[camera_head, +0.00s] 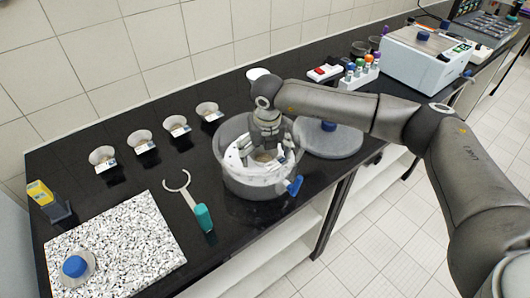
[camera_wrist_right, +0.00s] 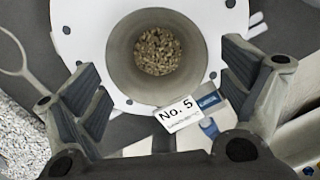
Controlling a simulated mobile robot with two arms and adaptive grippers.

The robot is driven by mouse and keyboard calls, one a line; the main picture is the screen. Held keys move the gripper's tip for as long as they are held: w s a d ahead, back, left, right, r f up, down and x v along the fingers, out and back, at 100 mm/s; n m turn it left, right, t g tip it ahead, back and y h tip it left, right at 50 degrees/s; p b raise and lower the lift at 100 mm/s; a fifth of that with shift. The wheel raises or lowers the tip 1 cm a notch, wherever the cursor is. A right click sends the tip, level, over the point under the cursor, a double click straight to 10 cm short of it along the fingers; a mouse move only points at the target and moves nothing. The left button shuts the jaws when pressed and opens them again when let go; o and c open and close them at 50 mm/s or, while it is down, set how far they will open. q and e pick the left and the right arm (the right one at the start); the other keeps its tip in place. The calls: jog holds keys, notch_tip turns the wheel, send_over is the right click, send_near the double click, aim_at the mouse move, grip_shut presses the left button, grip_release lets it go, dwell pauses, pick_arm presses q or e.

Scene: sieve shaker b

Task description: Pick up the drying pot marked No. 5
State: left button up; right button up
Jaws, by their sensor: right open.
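The drying pot marked No. 5 (camera_wrist_right: 125,85) is a grey round cup with brown granules in it, and its white tag reads "No. 5". It stands on a white perforated plate (camera_wrist_right: 85,40) inside a round clear-walled vessel (camera_head: 235,178). In the head view the pot is largely hidden by my right gripper (camera_head: 264,146), which points down into the vessel. In the wrist view my right gripper (camera_wrist_right: 165,88) is open, with one finger on each side of the pot, apart from its wall. My left gripper is not in view.
Several similar tagged pots (camera_head: 141,138) stand in a row on the black bench. A grey lid with a blue knob (camera_head: 328,148) lies right of the vessel. Teal-handled tongs (camera_head: 203,217) and a speckled slab (camera_head: 130,240) lie left. A bottle rack (camera_head: 358,75) stands behind.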

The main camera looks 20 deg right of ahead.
jog(key=shift+f, duration=0.55)
jog(key=c, duration=1)
